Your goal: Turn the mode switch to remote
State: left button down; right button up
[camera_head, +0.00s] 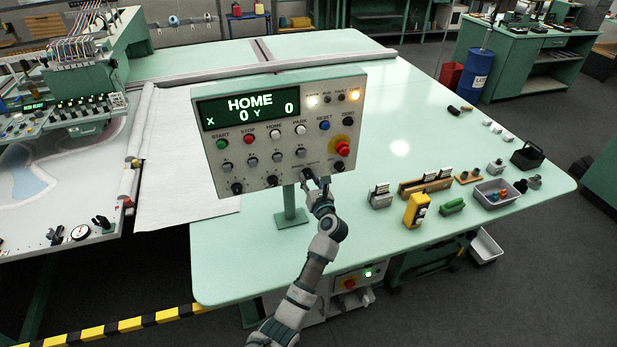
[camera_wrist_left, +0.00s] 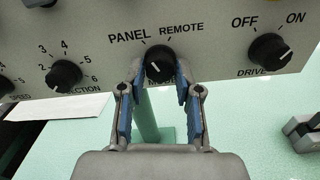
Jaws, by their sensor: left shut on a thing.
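The mode switch (camera_wrist_left: 159,65) is a black round knob on the lower edge of the grey control panel (camera_head: 205,150). Its label shows PANEL at upper left and REMOTE at upper right. The white mark on the knob seems to lean up and left, toward PANEL. My left gripper (camera_wrist_left: 156,82) has its blue-padded fingers on either side of the knob, shut on it. In the head view my left gripper (camera_head: 314,182) reaches up to the panel's bottom row and hides much of the knob. My right gripper is not in view.
The drive knob (camera_wrist_left: 269,53) sits right of the mode switch, and a numbered selector (camera_wrist_left: 63,75) sits left. A red emergency button (camera_head: 343,148) is on the panel's right side. The panel stands on a post (camera_head: 290,205) above the green table (camera_head: 400,100).

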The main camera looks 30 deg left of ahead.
pick_arm(q)
jog(key=m+p, duration=0.1)
jog(key=r+m+p, duration=0.1)
jog(key=m+p, duration=0.1)
jog(key=shift+d, duration=0.1)
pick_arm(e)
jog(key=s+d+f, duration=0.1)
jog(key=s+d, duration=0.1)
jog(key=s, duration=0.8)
pick_arm(q)
jog(key=m+p, duration=0.4)
jog(key=p, duration=0.2)
jog(key=shift+m, duration=0.4)
jog(key=m+p, duration=0.2)
jog(key=shift+d+f+m, duration=0.1)
jog(key=shift+m, duration=0.3)
jog(key=shift+f+m+p, duration=0.15)
jog(key=shift+m+p, duration=0.55)
jog(key=shift+p, duration=0.1)
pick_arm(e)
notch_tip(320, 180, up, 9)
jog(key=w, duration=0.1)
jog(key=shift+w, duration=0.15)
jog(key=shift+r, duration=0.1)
pick_arm(q)
jog(key=shift+f, duration=0.1)
